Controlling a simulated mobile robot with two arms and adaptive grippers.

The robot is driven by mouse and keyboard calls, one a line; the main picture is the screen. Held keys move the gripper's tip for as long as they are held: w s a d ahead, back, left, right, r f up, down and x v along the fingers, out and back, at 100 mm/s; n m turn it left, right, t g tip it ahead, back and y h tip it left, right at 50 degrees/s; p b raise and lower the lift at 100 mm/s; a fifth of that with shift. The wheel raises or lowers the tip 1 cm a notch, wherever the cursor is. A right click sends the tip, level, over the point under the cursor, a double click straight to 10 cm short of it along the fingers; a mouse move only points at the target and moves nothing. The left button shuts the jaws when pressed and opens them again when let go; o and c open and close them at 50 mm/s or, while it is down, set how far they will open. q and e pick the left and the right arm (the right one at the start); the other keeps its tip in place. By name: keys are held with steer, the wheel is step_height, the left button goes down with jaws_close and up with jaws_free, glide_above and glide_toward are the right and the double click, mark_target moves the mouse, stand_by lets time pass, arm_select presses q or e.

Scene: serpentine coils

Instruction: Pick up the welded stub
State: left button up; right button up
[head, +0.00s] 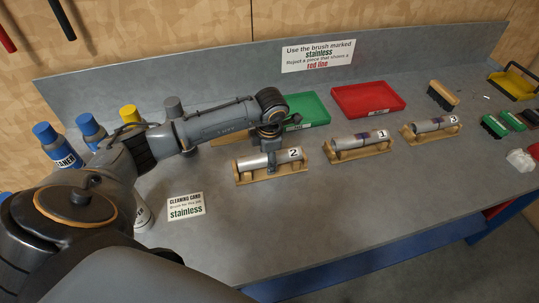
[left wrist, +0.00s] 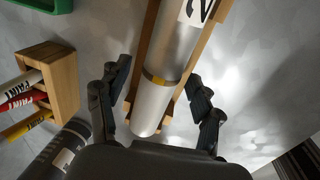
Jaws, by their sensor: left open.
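A silver metal stub (head: 254,163) with a "2" label lies in a wooden cradle (head: 262,178) on the bench. In the left wrist view the stub (left wrist: 172,50) shows a narrow gold-brown band across it, with a plain end toward me. My left gripper (head: 271,150) is over this stub. In the left wrist view the open fingers of my gripper (left wrist: 157,80) stand on either side of the stub, apart from it. Two similar stubs lie in cradles to the right, one marked "1" (head: 352,142) and one with a less clear label (head: 428,126). My right gripper is not in view.
A green tray (head: 308,106) and a red tray (head: 368,98) lie behind the cradles. Blue-capped bottles (head: 62,152) stand at left. A cleaning card (head: 186,206) lies in front. Brushes (head: 443,94) lie at right. The left wrist view shows a wooden block (left wrist: 62,80) with markers.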

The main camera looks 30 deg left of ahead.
arm_select(q)
steer(key=shift+f, duration=0.1)
jaws_close()
steer(key=shift+w, duration=0.1)
stand_by(0.3)
